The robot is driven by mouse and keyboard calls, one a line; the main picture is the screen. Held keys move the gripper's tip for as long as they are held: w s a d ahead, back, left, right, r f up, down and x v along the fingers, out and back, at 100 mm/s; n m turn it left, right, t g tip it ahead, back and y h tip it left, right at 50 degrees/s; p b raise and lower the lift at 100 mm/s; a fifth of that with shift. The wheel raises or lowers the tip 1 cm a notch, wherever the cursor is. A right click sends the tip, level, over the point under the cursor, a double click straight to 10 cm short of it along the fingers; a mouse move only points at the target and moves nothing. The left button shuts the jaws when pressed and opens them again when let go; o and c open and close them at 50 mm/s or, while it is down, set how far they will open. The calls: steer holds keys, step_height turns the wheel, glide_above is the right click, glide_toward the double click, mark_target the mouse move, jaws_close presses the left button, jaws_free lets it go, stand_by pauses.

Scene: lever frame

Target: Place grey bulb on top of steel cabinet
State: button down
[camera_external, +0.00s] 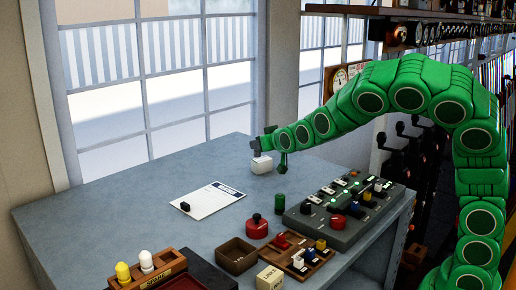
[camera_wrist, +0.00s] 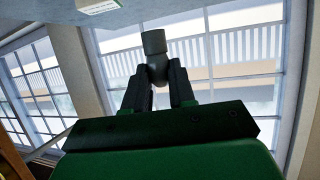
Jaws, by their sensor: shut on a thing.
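My gripper (camera_external: 262,143) is above the far right part of the grey-blue bench top (camera_external: 120,200). In the wrist view, my gripper's two dark fingers (camera_wrist: 158,85) are shut on the grey bulb (camera_wrist: 155,43). The bulb's rounded part sits between the fingertips and its blocky grey end points away from them. No separate steel cabinet can be told apart from the bench.
A control panel (camera_external: 345,210), a green cylinder (camera_external: 280,202), a red knob (camera_external: 257,228) and open trays (camera_external: 237,256) fill the front right. A white sheet (camera_external: 213,202) lies mid-bench. The left bench top is clear.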

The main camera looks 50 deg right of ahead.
steer(key=d+m+h, duration=0.1)
steer(key=d, duration=0.4)
steer(key=s+a+r+n+y, duration=0.1)
steer(key=s+a+n+y, duration=0.1)
steer(key=a, duration=0.8)
steer(key=s+a+r+n+y, duration=0.2)
steer(key=a+y, duration=0.1)
steer(key=a, duration=0.7)
steer(key=s+a+r+n+y, duration=0.1)
steer(key=s+a+n+y, duration=0.1)
steer(key=a, duration=0.8)
steer(key=s+a+r+n+g+y, duration=0.1)
steer(key=s+a+r+n+y, duration=0.2)
steer(key=s+a, duration=0.6)
steer(key=s+a+r+n+g+y, duration=0.2)
steer(key=s+a, duration=0.6)
steer(key=a, duration=0.8)
steer(key=shift+s+r+n+g+y, duration=0.3)
steer(key=shift+s+r+n+y, duration=0.1)
steer(key=shift+n+y, duration=0.3)
steer(key=shift+f, duration=4.85)
steer(key=shift+f, duration=0.15)
steer(key=c, duration=0.9)
jaws_free()
steer(key=shift+c, duration=0.2)
